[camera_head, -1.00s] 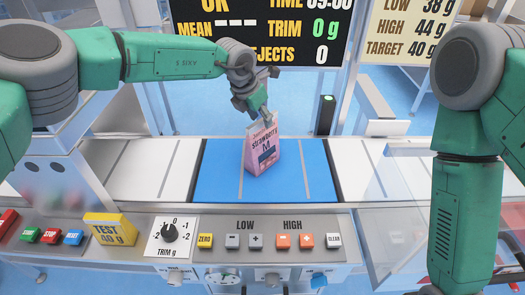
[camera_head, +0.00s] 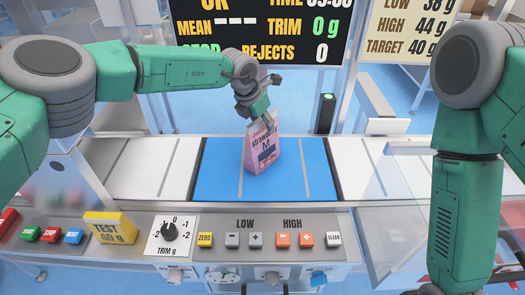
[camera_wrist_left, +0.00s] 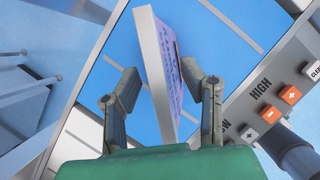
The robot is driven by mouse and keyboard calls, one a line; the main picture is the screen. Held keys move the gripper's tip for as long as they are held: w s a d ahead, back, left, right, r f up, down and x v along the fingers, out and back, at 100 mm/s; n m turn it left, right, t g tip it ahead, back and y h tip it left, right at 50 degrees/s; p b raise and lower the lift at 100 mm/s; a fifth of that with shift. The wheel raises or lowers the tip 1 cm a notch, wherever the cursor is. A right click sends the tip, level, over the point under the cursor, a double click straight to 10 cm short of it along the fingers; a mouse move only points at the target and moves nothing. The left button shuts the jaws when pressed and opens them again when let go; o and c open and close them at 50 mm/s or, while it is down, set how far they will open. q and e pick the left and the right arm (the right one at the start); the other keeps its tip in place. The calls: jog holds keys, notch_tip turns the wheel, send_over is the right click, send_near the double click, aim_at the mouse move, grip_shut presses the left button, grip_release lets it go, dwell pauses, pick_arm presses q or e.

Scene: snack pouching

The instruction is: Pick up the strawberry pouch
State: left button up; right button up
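The pink strawberry pouch (camera_head: 264,152) stands upright on the blue belt section in the middle of the head view. Its lettering faces me, and my gripper hides part of its top edge. My left gripper (camera_head: 262,122) comes down from above at the pouch's top. In the left wrist view, the pouch (camera_wrist_left: 166,75) stands between the two spread fingers of my left gripper (camera_wrist_left: 168,90). The fingers look open around it, without a clear grip. My right arm shows on the right of the head view, but its gripper fingers are not visible.
The blue belt (camera_head: 220,172) is otherwise bare, with pale belt sections on both sides. A control panel (camera_head: 260,238) with buttons and a knob runs along the front. A dark display (camera_head: 262,30) stands behind the belt, and a clear guard is at right.

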pick_arm(q)
grip_shut()
notch_tip(320, 180, up, 11)
jog(key=shift+f+b, duration=0.2)
jog(key=shift+b, duration=0.15)
dwell(0.3)
jog(key=shift+f, duration=0.1)
